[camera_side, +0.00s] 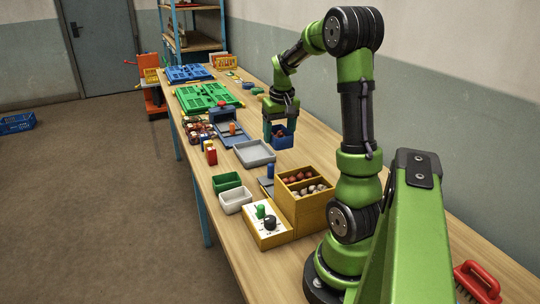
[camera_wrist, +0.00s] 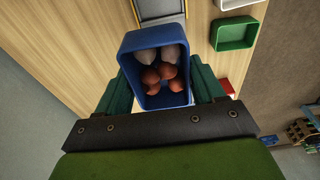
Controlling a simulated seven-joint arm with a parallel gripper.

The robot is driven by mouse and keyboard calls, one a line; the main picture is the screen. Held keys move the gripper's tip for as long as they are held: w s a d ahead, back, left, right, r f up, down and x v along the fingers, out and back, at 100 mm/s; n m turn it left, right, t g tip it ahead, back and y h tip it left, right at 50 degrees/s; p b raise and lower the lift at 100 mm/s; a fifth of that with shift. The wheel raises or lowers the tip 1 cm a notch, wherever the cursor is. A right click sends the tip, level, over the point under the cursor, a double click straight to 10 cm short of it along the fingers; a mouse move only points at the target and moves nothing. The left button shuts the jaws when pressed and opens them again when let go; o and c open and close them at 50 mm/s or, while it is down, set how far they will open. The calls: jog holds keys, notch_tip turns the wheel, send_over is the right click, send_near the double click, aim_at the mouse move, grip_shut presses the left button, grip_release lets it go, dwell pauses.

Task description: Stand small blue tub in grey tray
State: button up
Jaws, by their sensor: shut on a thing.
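The small blue tub (camera_side: 284,141) is held in my gripper (camera_side: 281,128), above the table, just behind and right of the grey tray in the side view. In the wrist view the tub (camera_wrist: 128,72) sits between the two green fingers, with several brown and greyish rounded pieces inside. The fingers are shut on its sides. The shallow grey tray (camera_side: 254,153) lies flat on the table and looks empty. In the wrist view I cannot make out the tray for sure; the tub hides much of the table there.
Nearer the base are a green tub (camera_side: 226,182), a white tub (camera_side: 235,200), a yellow divided box (camera_side: 305,207) with rounded pieces, and a yellow box with knobs (camera_side: 267,232). Red and yellow blocks (camera_side: 210,153) stand left of the tray. Blue (camera_side: 187,74) and green (camera_side: 204,97) cases lie farther back.

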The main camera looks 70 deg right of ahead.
send_near(253, 154)
notch_tip(253, 154, up, 3)
jog(key=s+a, duration=0.2)
jog(key=s, duration=0.1)
jog(key=shift+w+d, duration=1.15)
jog(key=shift+w, duration=0.5)
notch_tip(253, 154, down, 9)
jog(key=shift+r, duration=0.2)
jog(key=shift+f, duration=0.15)
jog(key=o, duration=1.1)
jog(key=shift+o, duration=0.2)
